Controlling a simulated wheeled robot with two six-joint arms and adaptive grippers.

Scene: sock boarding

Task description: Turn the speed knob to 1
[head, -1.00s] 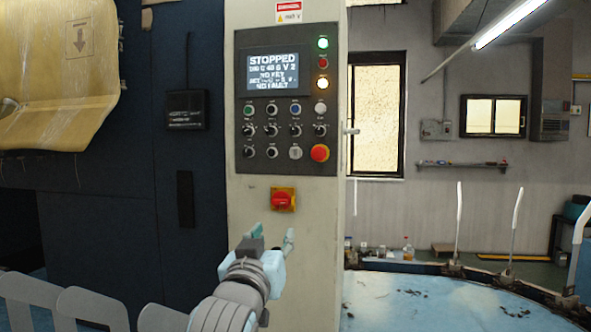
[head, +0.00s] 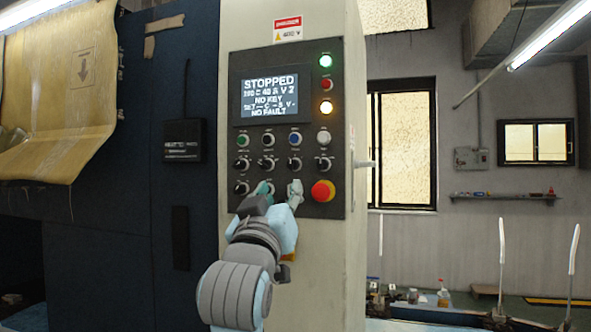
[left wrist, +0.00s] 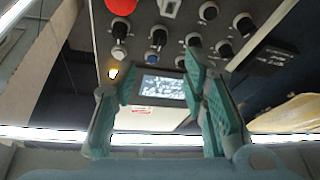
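The control panel (head: 333,120) is upright on a cream cabinet. Rows of small black knobs, such as this one (head: 242,164), sit below the screen (head: 269,95), which reads STOPPED, NO KEY and NO FAULT. The knob labels are too small to read, so I cannot tell which is the speed knob. My left gripper (head: 280,191) is in front of the bottom row, fingers apart, hiding part of it. In the left wrist view its green fingers (left wrist: 153,88) are spread with nothing between them. Black knobs (left wrist: 208,11) lie beyond the fingertips. My right gripper is not in view.
A red emergency stop button (head: 323,191) is just right of my left gripper. Round buttons (head: 295,138) and lamps (head: 326,84) are above. A dark blue cabinet (head: 180,80) stands left. The space in front of the panel is otherwise free.

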